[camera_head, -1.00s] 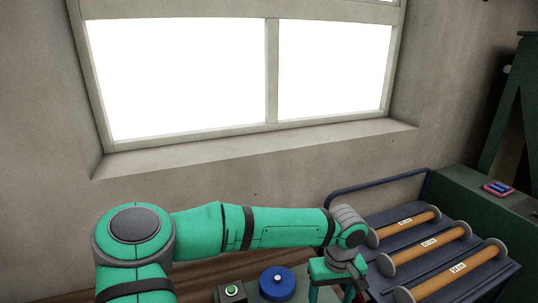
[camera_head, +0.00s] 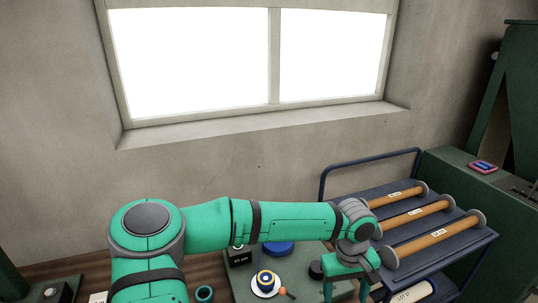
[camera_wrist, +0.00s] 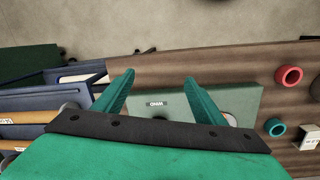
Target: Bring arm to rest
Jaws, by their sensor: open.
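My green arm stretches across the head view from lower left to right. My gripper (camera_head: 346,292) points down at its end, at the right end of the wooden table, beside the blue trolley. In the wrist view my gripper (camera_wrist: 158,78) shows two green fingers spread apart with nothing between them. Past the fingers lies a grey-green board (camera_wrist: 180,103) with a small dark label. No cloth can be made out in either view.
A blue trolley (camera_head: 322,180) holds several orange rollers (camera_head: 415,216) close to my gripper's right. On the table stand a dark box (camera_head: 240,256), a blue round thing (camera_head: 278,249) and a white saucer (camera_head: 263,287). A window wall rises behind; a green cabinet (camera_head: 470,190) stands right.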

